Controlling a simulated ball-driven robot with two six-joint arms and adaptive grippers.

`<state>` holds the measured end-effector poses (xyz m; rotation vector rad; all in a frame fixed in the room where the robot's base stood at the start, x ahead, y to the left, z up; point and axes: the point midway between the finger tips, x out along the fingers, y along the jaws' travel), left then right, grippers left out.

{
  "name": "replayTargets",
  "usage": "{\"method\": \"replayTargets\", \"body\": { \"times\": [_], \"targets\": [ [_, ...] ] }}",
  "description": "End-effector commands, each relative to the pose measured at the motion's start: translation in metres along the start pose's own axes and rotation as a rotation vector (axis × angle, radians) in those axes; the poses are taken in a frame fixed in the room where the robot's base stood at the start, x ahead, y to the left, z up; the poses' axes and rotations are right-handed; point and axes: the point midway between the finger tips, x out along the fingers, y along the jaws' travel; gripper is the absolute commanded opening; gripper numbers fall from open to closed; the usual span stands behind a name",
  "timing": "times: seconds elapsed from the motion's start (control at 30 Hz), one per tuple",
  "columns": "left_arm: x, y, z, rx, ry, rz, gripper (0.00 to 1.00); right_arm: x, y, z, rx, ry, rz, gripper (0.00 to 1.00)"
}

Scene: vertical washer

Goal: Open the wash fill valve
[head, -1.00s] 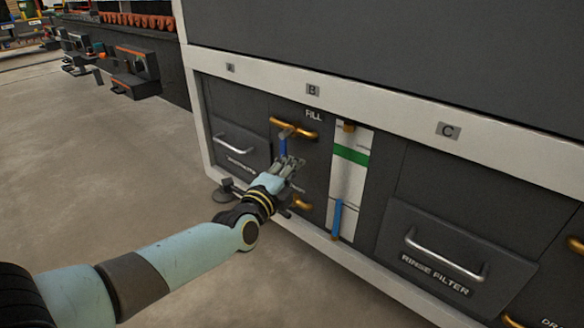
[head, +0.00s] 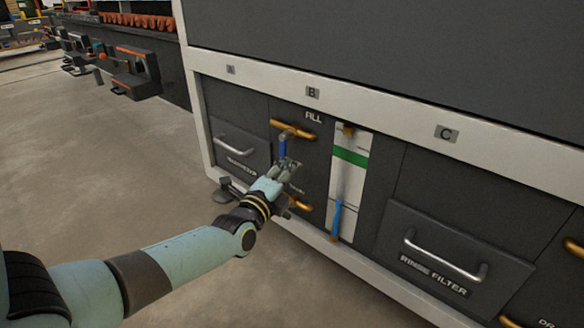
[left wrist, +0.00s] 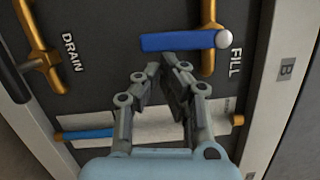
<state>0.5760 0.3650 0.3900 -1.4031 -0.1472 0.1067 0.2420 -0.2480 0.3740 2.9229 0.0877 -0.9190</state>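The wash fill valve is at the FILL label under plate B on the dark panel. Its blue handle (head: 283,146) hangs down from a brass pipe (head: 310,134). In the left wrist view the blue handle (left wrist: 180,41) lies across the top, its pale round end beside the FILL lettering, over the brass pipe (left wrist: 208,62). My left gripper (head: 287,166) is at the handle's lower end. My right gripper is not in view.
In the wrist view another brass pipe (left wrist: 42,60) is near DRAIN. Floor (head: 90,170) is clear at left.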

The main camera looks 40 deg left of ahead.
Motion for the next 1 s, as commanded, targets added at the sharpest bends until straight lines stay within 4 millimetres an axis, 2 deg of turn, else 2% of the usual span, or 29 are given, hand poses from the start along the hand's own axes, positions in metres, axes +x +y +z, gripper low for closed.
{"method": "replayTargets", "body": {
  "times": [0.13, 0.3, 0.9, 1.0],
  "targets": [
    [0.002, 0.001, 0.005, 0.061, -0.001, -0.016, 0.0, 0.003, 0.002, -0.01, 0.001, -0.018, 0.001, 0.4],
    [0.004, 0.006, 0.013, 0.178, -0.001, -0.044, 0.0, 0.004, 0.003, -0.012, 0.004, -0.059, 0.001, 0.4],
    [0.013, 0.012, 0.051, 0.732, -0.002, -0.182, 0.0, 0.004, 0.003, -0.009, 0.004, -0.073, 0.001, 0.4],
    [0.015, 0.011, 0.057, 0.764, -0.002, -0.192, 0.0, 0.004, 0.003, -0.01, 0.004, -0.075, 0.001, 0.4]
  ]
}}
